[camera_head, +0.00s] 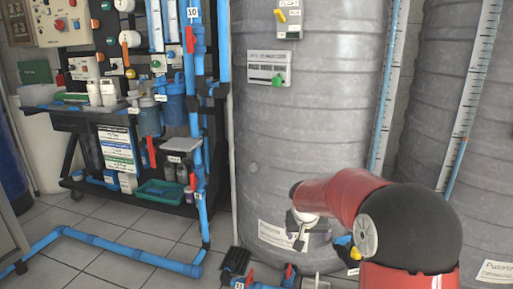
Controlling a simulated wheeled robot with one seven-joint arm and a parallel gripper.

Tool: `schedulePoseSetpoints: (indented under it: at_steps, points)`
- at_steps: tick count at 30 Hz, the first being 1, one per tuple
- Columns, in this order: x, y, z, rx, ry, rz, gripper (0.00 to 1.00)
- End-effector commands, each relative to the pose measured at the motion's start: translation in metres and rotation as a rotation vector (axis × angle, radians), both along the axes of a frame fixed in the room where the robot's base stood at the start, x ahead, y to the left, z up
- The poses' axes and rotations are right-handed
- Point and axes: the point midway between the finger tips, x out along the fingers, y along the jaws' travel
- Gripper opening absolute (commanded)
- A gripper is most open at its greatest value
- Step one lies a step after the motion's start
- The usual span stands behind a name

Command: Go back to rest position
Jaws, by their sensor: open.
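My red arm reaches in from the lower right, with a large black rounded joint nearest the camera. Its far end bends down in front of the grey tank (310,130). My gripper (300,240) shows small and pale below the wrist, close to the tank's lower front. It is open and I see nothing held in it. The gap between its fingers is too small to make out clearly, and I cannot tell whether it touches anything.
A dark rack (110,160) with bottles, blue pipes and a green tray (160,193) stands at left. A second tank (450,110) stands at right. Some floor at lower left is clear.

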Motion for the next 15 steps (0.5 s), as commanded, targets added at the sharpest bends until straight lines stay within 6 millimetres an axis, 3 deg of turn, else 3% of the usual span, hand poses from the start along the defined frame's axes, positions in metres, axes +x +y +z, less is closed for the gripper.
schedulePoseSetpoints:
  at_steps: [1,6,9,15]
  points:
    - [-0.021,-0.002,0.034,-0.006,-0.009,0.006,0.89]
    - [-0.096,-0.005,0.099,-0.011,-0.011,0.036,0.89]
    - [-0.141,-0.005,0.128,-0.002,-0.015,0.056,0.89]
    - [-0.233,-0.002,0.164,0.035,-0.029,0.109,0.89]
